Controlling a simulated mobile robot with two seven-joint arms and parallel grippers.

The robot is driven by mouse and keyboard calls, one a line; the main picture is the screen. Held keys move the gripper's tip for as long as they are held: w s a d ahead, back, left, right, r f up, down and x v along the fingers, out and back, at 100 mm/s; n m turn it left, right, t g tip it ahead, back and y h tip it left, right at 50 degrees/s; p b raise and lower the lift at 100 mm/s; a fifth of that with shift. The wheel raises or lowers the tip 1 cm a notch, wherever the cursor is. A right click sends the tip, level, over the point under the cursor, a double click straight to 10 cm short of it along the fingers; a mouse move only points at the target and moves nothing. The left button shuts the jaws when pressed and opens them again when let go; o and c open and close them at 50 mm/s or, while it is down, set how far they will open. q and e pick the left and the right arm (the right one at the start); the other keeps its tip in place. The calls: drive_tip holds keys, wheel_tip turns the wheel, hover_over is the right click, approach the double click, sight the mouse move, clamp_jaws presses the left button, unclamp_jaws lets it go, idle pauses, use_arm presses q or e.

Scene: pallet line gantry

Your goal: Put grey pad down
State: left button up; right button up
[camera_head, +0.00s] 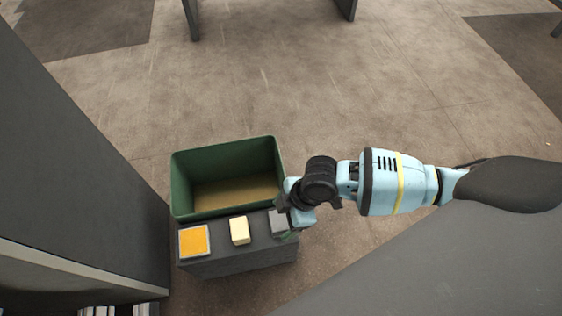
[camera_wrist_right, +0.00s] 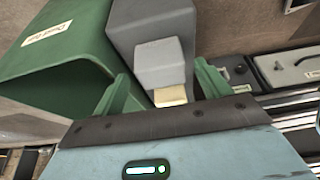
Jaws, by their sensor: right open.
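The grey pad (camera_head: 277,219) lies at the right end of the top of a dark grey stand (camera_head: 225,262). My right gripper (camera_head: 287,222) is at the pad and partly covers it in the head view. In the right wrist view, the grey pad (camera_wrist_right: 160,62) rests on the dark grey top, between the two spread green fingers of the right gripper (camera_wrist_right: 165,86). The fingers look apart from its sides. A cream block (camera_head: 239,230) sits left of the pad, and a part of a cream piece (camera_wrist_right: 171,96) shows just past the pad. My left gripper is out of view.
An orange square with a pale rim (camera_head: 193,241) lies at the stand's left end. A green open bin (camera_head: 180,189) stands right behind the stand. A tall dark panel (camera_head: 75,165) closes off the left. The floor behind the bin is clear.

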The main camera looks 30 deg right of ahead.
use_arm(q)
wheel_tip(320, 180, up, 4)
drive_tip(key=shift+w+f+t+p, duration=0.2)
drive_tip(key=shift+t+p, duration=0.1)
drive_tip(key=shift+p, duration=0.9)
use_arm(e)
drive_tip(key=v, duration=0.5)
drive_tip(key=shift+s+a+r, duration=0.2)
drive_tip(key=shift+r, duration=0.1)
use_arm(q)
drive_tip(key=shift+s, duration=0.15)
